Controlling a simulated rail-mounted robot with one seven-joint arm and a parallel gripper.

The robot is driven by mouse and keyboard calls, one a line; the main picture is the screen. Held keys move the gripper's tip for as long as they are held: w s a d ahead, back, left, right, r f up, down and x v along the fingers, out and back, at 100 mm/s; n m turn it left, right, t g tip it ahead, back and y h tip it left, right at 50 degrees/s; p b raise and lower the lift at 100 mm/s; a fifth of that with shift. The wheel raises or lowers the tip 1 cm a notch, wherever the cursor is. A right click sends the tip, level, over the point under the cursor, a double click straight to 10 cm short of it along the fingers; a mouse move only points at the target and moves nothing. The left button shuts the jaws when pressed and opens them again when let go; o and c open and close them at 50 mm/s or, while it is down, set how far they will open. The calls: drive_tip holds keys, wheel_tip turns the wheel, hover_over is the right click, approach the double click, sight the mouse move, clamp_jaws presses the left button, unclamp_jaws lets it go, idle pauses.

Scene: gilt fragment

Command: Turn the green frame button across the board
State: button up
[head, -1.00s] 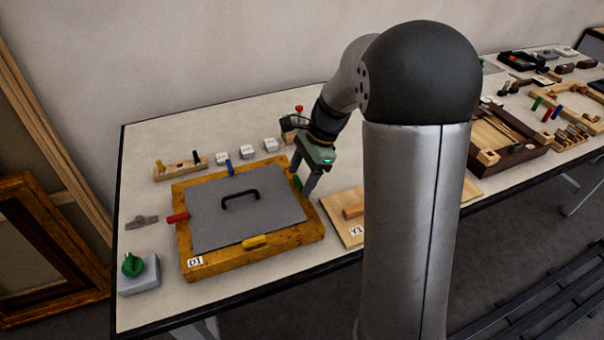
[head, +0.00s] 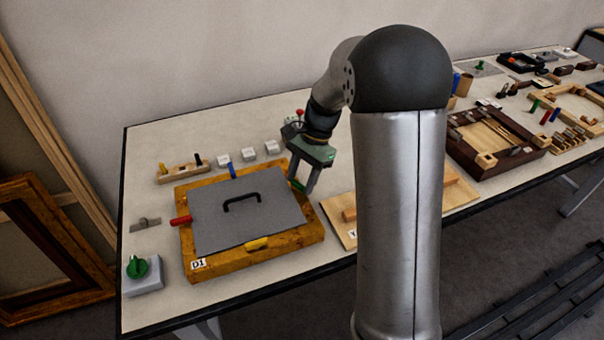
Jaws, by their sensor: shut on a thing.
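The wooden frame D1 (head: 215,264) lies on the table with a grey board (head: 225,228) in it. The board has a black handle (head: 240,202). The green frame button (head: 297,185) is on the right side of the frame, partly hidden by the fingers. My gripper (head: 302,188) points down at that side and is shut on the green button. A red button (head: 181,221) is on the left side, a blue one (head: 232,171) at the back and a yellow one (head: 257,244) at the front. How far the green button reaches over the board is hard to see.
A green knob on a grey block (head: 140,270) stands at the front left. A wooden rack (head: 182,172) and several white blocks (head: 247,153) lie behind the frame. A light wooden board (head: 340,225) lies to the right, partly hidden by my arm.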

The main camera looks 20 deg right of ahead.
drive_tip(key=n+h+p, duration=0.1)
drive_tip(key=n, duration=0.2)
drive_tip(key=n+g, duration=0.1)
drive_tip(key=n, duration=0.2)
drive_tip(key=shift+w+a+r+n+g+h+p, duration=0.2)
drive_tip(key=shift+n+g+h+p, duration=0.1)
drive_tip(key=shift+h+p, duration=0.1)
drive_tip(key=n+h, duration=0.1)
drive_tip(key=n, duration=0.2)
drive_tip(key=shift+a+f+g, duration=0.1)
drive_tip(key=shift+a+g, duration=0.05)
drive_tip(key=shift+g, duration=0.15)
drive_tip(key=shift+w+a+n+h+p, duration=0.1)
drive_tip(key=shift+n+h+p, duration=0.45)
drive_tip(key=shift+n, duration=1.25)
drive_tip(key=shift+h, duration=0.25)
drive_tip(key=o, duration=1)
drive_tip(key=b+v, duration=0.1)
drive_tip(key=v, duration=1.6)
